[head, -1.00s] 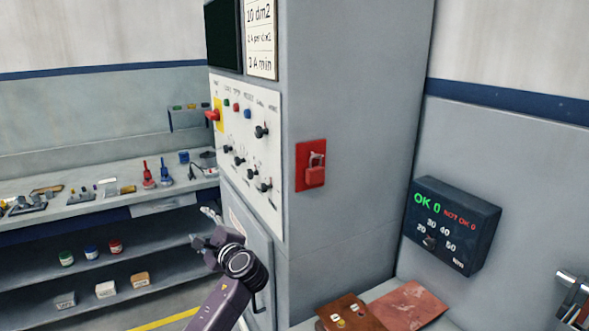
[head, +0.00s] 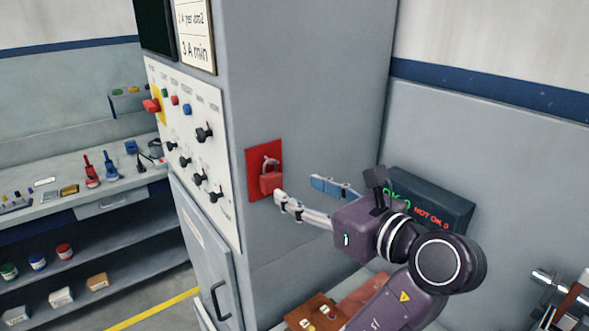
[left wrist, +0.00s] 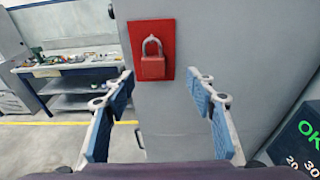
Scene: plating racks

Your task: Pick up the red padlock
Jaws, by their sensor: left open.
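The red padlock (head: 270,181) hangs upright by its grey shackle on a red plate (head: 253,161) fixed to the side of the grey cabinet. My left gripper (head: 296,192) is open and empty, to the right of the padlock, with its fingers pointing at the cabinet side. In the left wrist view the padlock (left wrist: 152,67) shows ahead, between and slightly above the two spread blue-padded fingers (left wrist: 163,88). The fingers look apart from it. My right gripper is not in view.
The cabinet's control panel (head: 190,140) with knobs and a red button is to the left. A dark display box (head: 450,208) is on the wall behind my left gripper. Brown and reddish boards (head: 318,312) lie below. A workbench (head: 85,200) stands at far left.

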